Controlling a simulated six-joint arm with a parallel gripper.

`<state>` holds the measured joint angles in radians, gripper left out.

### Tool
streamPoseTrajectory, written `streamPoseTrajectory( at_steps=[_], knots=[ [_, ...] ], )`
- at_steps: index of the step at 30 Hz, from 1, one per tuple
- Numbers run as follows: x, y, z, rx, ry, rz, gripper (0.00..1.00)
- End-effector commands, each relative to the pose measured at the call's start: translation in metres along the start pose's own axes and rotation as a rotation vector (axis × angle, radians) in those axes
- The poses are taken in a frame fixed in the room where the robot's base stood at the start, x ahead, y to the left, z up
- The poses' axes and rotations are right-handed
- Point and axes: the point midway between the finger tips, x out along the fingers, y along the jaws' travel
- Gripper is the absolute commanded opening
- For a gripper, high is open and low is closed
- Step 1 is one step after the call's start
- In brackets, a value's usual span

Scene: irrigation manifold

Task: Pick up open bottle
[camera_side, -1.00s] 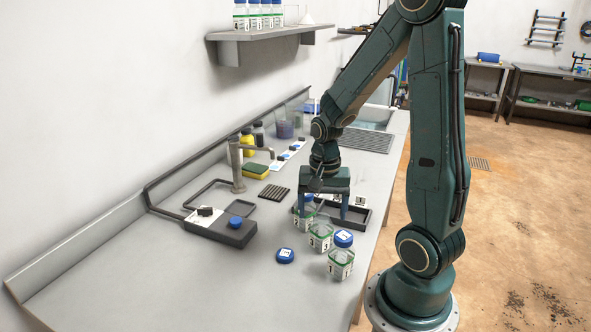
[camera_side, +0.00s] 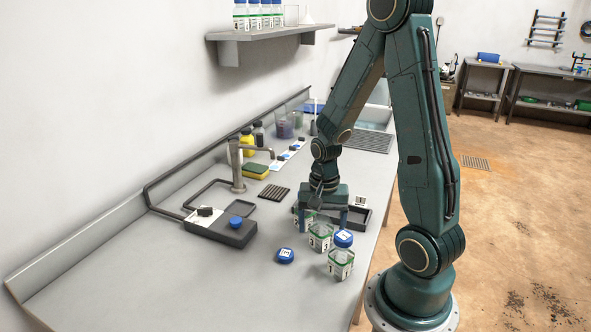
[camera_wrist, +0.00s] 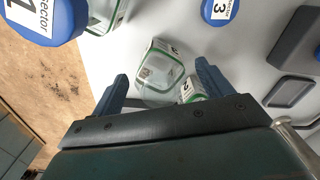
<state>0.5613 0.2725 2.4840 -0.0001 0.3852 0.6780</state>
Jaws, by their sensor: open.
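The open bottle (camera_side: 320,238), clear with a green-edged white label and no cap, stands in the middle of a row of three on the bench. In the wrist view the open bottle (camera_wrist: 156,72) shows just beyond and between my fingertips. My gripper (camera_side: 324,222) is open, points down, and is low over the row, at its far end; it also shows in the wrist view (camera_wrist: 161,76). Nothing is visibly held. Whether a finger touches a bottle I cannot tell.
A blue-capped bottle (camera_side: 341,263) stands nearest the camera. Another bottle (camera_side: 299,213) is partly hidden by my gripper. A loose blue cap (camera_side: 286,256) lies left of the row. The front-left bench is clear.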

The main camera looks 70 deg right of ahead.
Motion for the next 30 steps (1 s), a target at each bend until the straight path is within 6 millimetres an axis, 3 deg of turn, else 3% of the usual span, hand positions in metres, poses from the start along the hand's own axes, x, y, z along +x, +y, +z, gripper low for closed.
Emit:
streamPoseTrajectory(
  at_steps=[3, 9, 11, 23, 30],
  knots=[
    [0.000, 0.000, 0.000, 0.000, 0.000, 0.000, 0.79],
    [0.000, 0.000, 0.000, 0.000, 0.000, 0.000, 0.39],
    [0.000, 0.000, 0.000, 0.000, 0.000, 0.000, 0.30],
    [-0.003, 0.000, 0.000, 0.000, 0.001, -0.001, 0.30],
    [-0.015, -0.001, -0.001, 0.000, 0.003, -0.003, 0.30]
  ],
)
